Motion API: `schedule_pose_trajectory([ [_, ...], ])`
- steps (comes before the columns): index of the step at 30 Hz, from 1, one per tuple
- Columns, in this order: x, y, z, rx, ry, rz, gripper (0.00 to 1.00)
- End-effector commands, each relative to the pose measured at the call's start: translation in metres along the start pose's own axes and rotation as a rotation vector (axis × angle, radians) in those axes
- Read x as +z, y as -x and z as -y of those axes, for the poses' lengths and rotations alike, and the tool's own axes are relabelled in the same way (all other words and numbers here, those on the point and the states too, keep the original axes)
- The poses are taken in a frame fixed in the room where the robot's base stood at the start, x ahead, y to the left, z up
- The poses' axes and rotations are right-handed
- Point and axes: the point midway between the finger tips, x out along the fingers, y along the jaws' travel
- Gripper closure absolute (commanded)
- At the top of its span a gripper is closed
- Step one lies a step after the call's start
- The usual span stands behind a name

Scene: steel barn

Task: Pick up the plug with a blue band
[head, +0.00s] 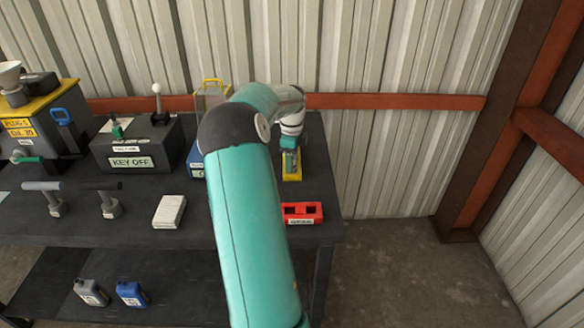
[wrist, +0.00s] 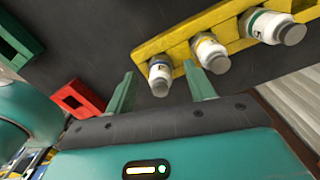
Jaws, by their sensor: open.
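In the wrist view a yellow rack (wrist: 165,42) holds three white plugs with grey ends. The nearest plug (wrist: 159,72) has a narrow band that looks blue, though it is small and partly shaded. The middle plug (wrist: 208,50) has a yellowish band and the far-right plug (wrist: 272,26) a green one. My gripper (wrist: 159,70) is open and empty, its two green fingers appearing on either side of the nearest plug; contact cannot be told. In the head view my gripper (head: 290,143) is over the yellow rack (head: 292,172), hiding the plugs.
A red holder (head: 301,213) lies near the bench's front right corner and shows in the wrist view (wrist: 77,99). A green holder (wrist: 15,40) is at the wrist view's left. The dark bench (head: 150,225) carries a KEY OFF box (head: 137,148) and a white block (head: 169,211). A corrugated wall stands behind.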

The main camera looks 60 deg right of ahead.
Motion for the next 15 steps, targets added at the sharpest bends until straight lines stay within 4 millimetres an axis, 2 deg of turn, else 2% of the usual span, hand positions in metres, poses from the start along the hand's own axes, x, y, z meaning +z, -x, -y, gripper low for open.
schedule_pose_trajectory([
  [3,-0.0003,-0.0072,-0.0001,-0.001,0.0,0.0,0.46],
  [8,-0.0003,-0.0069,0.0,-0.001,0.0,0.0,0.46],
  [15,-0.0004,-0.0067,0.0,-0.001,0.0,0.0,0.91],
])
